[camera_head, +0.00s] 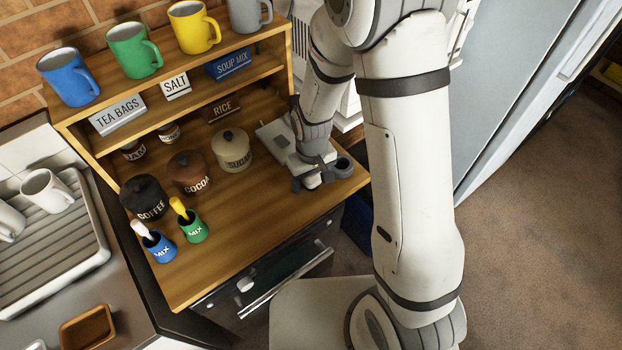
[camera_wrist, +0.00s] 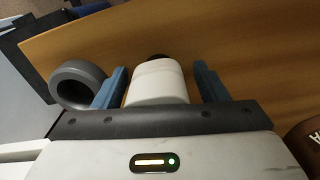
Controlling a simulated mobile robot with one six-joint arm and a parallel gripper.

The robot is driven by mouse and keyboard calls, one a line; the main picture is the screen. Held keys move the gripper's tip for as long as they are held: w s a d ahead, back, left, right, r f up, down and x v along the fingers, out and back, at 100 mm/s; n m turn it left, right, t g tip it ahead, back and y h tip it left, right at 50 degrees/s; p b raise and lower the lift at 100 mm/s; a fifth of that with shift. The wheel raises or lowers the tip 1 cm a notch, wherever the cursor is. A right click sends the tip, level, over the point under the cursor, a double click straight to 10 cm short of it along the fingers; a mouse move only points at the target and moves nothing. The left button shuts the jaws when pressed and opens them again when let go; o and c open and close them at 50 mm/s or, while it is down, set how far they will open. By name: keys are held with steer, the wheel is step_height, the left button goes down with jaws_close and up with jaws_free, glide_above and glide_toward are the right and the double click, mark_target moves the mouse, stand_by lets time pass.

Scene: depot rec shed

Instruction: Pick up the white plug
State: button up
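The white plug (camera_wrist: 158,82) lies on the wooden counter, seen in the wrist view between the two blue fingers of my gripper (camera_wrist: 161,68). It has a dark tip at its far end. A narrow gap shows between the plug and the right finger; the left finger is very close to the plug's side, and I cannot tell if it touches. My gripper (camera_head: 314,176) is low over the right end of the counter in the head view, where the arm and gripper hide most of the plug.
A grey ring-shaped object (camera_wrist: 80,86) sits just outside the left finger; it also shows in the head view (camera_head: 343,167). The sugar jar (camera_head: 233,151), cocoa jar (camera_head: 189,173) and coffee jar (camera_head: 145,197) stand to the left. The counter's front middle (camera_head: 260,220) is clear.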

steer(key=c, duration=1)
step_height(320, 180, up, 10)
steer(key=shift+r+b, duration=0.1)
steer(key=shift+b, duration=0.5)
